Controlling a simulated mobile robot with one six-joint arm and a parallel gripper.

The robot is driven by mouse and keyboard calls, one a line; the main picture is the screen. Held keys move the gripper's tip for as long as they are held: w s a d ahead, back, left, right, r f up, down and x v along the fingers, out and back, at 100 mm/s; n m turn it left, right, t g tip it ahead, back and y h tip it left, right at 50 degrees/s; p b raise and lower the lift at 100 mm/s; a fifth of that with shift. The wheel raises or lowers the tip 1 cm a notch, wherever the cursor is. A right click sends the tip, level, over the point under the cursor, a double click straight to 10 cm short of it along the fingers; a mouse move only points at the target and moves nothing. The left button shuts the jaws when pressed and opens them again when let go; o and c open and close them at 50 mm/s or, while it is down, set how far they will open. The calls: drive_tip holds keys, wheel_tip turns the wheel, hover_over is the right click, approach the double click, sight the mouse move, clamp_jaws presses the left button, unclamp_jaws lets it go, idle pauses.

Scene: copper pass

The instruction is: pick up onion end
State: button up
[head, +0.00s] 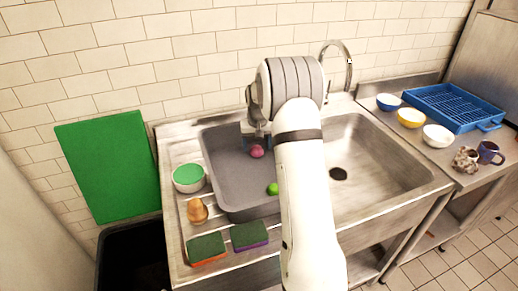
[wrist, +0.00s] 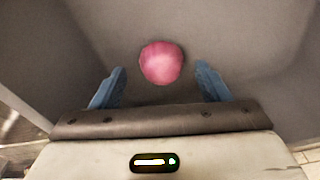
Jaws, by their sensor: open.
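The onion end (head: 257,151) is a small, round, pink-red piece lying in the grey tub (head: 225,178) in the left part of the sink. In the wrist view the onion end (wrist: 162,62) lies just beyond the fingertips, roughly centred between them. My gripper (wrist: 160,75) has two blue fingers spread apart, with nothing held between them. In the head view my gripper (head: 256,138) is down inside the tub at the onion end, partly hidden by my arm.
A green round item (head: 272,188) lies in the tub near my arm. A bowl with green contents (head: 188,178), a brown item (head: 197,211) and two sponges (head: 207,249) stand left and front. The right basin (head: 375,165) is empty. Bowls and a blue rack (head: 455,106) stand right.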

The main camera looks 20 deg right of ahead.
drive_tip(key=shift+a+f, duration=0.1)
drive_tip(key=shift+f, duration=0.25)
drive_tip(key=shift+c, duration=0.2)
drive_tip(key=c, duration=1)
